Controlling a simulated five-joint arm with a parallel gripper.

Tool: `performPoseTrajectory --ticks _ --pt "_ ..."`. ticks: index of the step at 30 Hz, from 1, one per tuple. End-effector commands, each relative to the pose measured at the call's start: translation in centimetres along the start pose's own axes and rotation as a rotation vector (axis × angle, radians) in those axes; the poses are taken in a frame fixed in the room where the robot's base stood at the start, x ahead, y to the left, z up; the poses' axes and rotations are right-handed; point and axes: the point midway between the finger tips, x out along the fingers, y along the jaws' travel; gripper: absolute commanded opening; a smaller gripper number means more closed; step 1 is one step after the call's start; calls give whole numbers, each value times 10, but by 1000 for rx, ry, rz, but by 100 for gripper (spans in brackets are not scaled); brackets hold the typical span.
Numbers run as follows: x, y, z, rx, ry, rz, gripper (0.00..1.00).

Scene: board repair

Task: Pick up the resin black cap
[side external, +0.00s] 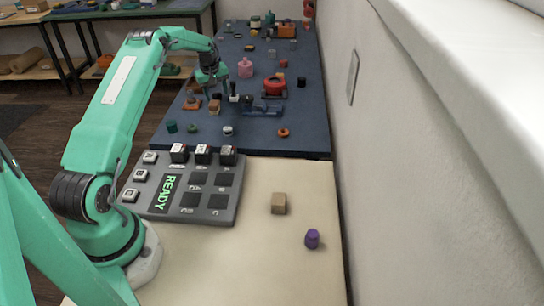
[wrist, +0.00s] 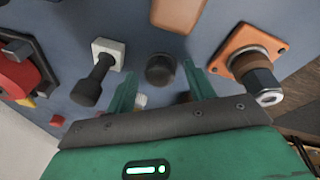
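A round black cap (wrist: 160,69) shows in the wrist view on the blue mat (wrist: 219,24), framed between the two fingertips. I cannot tell whether it lies between the fingers or just beyond them. My gripper (wrist: 158,76) is open, with its green fingers spread and no contact with the cap visible. In the side external view my gripper (side external: 217,91) points down over the mat among several small parts, and I cannot clearly pick out the cap there.
In the wrist view, a black-knobbed part on a white base (wrist: 96,78) is left of the fingers. An orange plate with a metal fitting (wrist: 250,62) is right, and a brown block (wrist: 178,13) beyond. A button panel (side external: 189,190) stands nearer in the side view.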

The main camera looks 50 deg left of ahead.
Motion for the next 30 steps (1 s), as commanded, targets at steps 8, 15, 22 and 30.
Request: performPoseTrajectory --ticks 8,15,22,30 --pt "0 0 0 0 0 0 9" --pt "0 0 0 0 -1 0 9" --pt "-8 1 -2 0 0 0 9" --pt "-38 6 -8 0 3 2 9"
